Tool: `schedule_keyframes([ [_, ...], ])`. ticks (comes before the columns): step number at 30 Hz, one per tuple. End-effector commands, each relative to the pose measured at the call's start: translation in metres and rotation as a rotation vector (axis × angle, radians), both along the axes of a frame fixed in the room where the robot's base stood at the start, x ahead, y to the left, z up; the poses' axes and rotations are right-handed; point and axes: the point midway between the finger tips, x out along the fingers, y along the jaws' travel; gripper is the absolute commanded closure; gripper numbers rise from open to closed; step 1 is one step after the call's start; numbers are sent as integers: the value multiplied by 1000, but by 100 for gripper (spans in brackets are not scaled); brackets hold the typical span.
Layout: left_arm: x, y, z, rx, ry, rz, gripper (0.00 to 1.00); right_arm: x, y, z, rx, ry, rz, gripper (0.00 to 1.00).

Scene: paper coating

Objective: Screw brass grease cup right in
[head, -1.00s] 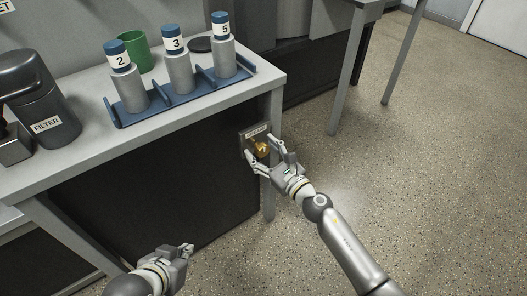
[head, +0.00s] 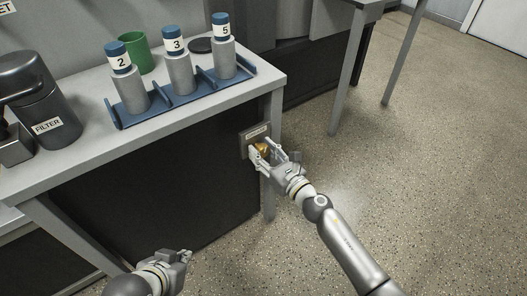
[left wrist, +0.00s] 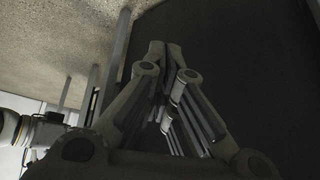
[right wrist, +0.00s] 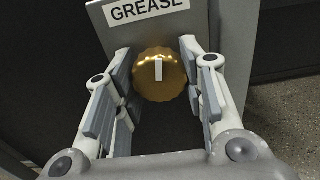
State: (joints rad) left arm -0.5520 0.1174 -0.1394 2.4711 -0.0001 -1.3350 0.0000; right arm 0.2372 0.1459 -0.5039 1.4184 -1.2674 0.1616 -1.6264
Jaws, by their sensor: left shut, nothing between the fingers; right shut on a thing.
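The brass grease cup (right wrist: 160,80) is a round, scalloped gold knob with a white mark pointing straight up in the right wrist view. It sits on a grey plate labelled GREASE (right wrist: 100,22) on the side of the bench. In the head view the cup (head: 261,148) is partly hidden by my fingers. My right gripper (right wrist: 158,75) is shut on the cup, one finger on each side; it also shows in the head view (head: 268,154). My left gripper (left wrist: 165,45) is shut and empty, low in front of the dark bench panel; it also shows in the head view (head: 186,257).
On the bench top (head: 190,110) stand a blue rack (head: 150,117) with cylinders marked 2, 3 and 5, a green cup (head: 136,52) and a dark FILTER canister (head: 40,95). A bench leg (head: 269,200) is close to my right gripper.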

Motion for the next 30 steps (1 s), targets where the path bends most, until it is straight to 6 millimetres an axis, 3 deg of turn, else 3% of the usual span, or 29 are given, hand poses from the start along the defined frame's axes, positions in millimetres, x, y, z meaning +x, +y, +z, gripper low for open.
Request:
schedule_keyframes([
  [16, -58, 18, -14, 54, 262, 23, 100, -1, 1, 1, 415, 304, 0, 86],
  [30, -57, 17, 1, 53, 259, 21, 100, -1, 1, 2, 777, 567, -2, 86],
])
